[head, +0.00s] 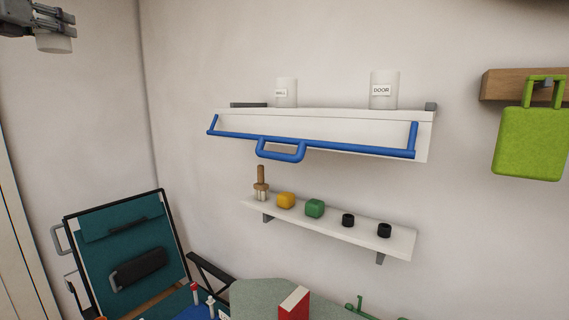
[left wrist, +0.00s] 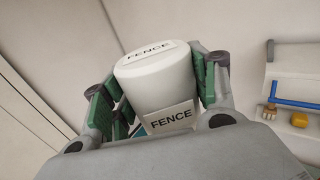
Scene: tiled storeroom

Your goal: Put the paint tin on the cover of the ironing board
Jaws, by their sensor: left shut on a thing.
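My left gripper (head: 55,26) is high at the top left in the head view, well away from the shelves. It is shut on a white paint tin (head: 53,44), which shows low between the fingers. In the left wrist view the tin (left wrist: 165,85) sits between the green finger pads and reads FENCE on its top and side. A grey-green surface (head: 255,297) with a rounded edge, which looks like the ironing board cover, shows at the bottom of the head view, cut off by the frame. My right gripper is out of view.
Two white tins (head: 384,92) (head: 286,94) labelled DOOR and WALL stand on the upper shelf (head: 330,119) with a blue rail (head: 335,146). A lower shelf (head: 335,232) holds small items. A red box (head: 290,307) stands by the grey-green surface. A teal panel (head: 120,240) stands left.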

